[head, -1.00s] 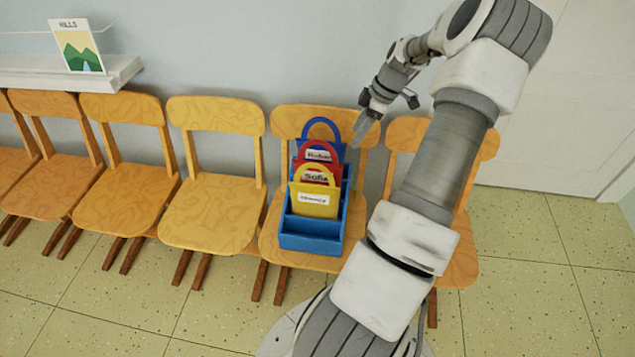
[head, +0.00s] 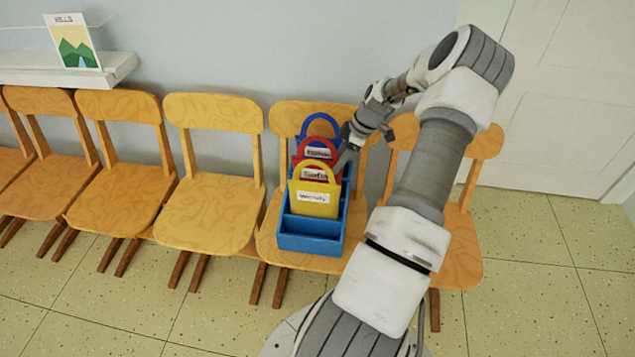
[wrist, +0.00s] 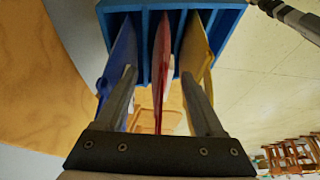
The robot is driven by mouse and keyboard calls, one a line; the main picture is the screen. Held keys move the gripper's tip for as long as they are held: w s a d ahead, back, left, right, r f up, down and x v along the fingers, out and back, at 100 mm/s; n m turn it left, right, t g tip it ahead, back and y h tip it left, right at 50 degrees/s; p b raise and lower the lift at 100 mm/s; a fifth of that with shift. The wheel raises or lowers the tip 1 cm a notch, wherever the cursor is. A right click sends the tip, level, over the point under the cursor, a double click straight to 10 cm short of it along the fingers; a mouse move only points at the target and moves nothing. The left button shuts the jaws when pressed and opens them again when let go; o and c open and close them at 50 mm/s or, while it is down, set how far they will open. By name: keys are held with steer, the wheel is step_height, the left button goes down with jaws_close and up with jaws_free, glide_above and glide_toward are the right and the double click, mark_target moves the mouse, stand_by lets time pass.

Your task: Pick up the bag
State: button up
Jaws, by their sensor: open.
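A blue rack (head: 310,243) stands on a wooden chair and holds three flat bags with loop handles, one behind another. The yellow bag (head: 318,211) is in front, the red bag (head: 299,159) in the middle and the blue bag (head: 304,134) at the back. Each of the front two has a white name label. My gripper (head: 346,160) is open at the bags' right side. In the wrist view my gripper (wrist: 158,73) has the red bag (wrist: 162,60) between its spread fingers. The blue bag (wrist: 118,60) is by the left finger, the yellow bag (wrist: 195,50) by the right.
A row of wooden chairs (head: 210,215) stands along the wall, with chairs on both sides of the rack. A white shelf (head: 60,70) with a hills picture (head: 75,45) is at upper left. The tiled floor (head: 530,290) is clear at right.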

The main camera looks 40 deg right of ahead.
mark_target(317, 172)
steer(key=b+x, duration=0.1)
steer(key=x, duration=0.3)
steer(key=shift+a+f, duration=0.15)
steer(key=shift+f, duration=0.15)
jaws_close()
steer(key=shift+r, duration=0.1)
stand_by(1.0)
